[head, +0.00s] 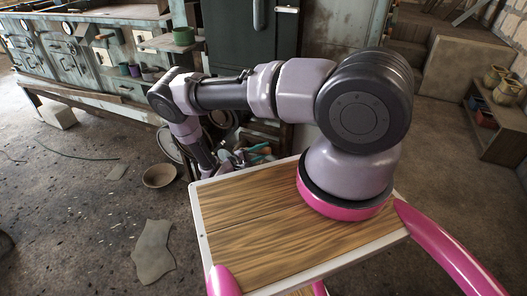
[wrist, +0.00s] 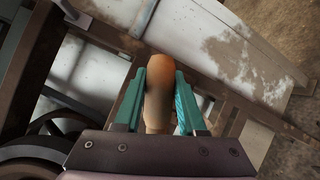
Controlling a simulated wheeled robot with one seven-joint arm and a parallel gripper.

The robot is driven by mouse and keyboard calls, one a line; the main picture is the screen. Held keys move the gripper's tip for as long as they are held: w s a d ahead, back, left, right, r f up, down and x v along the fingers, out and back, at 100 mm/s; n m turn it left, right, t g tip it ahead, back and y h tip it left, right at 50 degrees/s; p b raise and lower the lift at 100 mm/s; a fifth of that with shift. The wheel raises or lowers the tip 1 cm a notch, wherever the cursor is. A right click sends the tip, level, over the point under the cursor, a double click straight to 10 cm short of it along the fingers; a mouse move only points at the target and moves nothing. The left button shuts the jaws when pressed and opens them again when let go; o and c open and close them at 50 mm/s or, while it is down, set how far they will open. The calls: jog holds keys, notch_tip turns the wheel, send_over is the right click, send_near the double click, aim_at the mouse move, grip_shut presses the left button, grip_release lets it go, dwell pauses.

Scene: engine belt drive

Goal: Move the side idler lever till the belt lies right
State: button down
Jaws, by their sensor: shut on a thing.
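In the wrist view, my gripper (wrist: 160,78) has its two teal fingers closed on either side of a rounded orange-brown handle (wrist: 157,85), which looks like the grip of the side idler lever. The lever's arm below the handle is mostly hidden by the gripper body. Dark round wheels or pulleys (wrist: 36,150) show at the lower left. I cannot make out how the belt lies on them.
In the wrist view, a brown metal frame bar (wrist: 225,98) runs behind the handle, with a worn white panel (wrist: 240,50) beyond. In the head view, a bowl (head: 159,175) and a flat scrap (head: 153,250) lie on the floor; a green workbench (head: 75,60) stands at the back left.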

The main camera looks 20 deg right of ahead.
jog(key=shift+f, duration=0.1)
dwell(0.3)
jog(key=shift+s+d+f+m+y, duration=0.15)
jog(key=shift+f+m+y, duration=0.2)
jog(key=shift+f+m, duration=0.35)
jog(key=shift+s+d+f+m+y, duration=0.1)
jog(key=shift+f+m+y, duration=0.35)
jog(key=shift+f, duration=0.35)
jog(key=c, duration=0.5)
grip_release()
jog(key=shift+a, duration=0.1)
jog(key=v, duration=1)
jog(key=shift+a, duration=0.35)
jog(key=shift+r, duration=0.1)
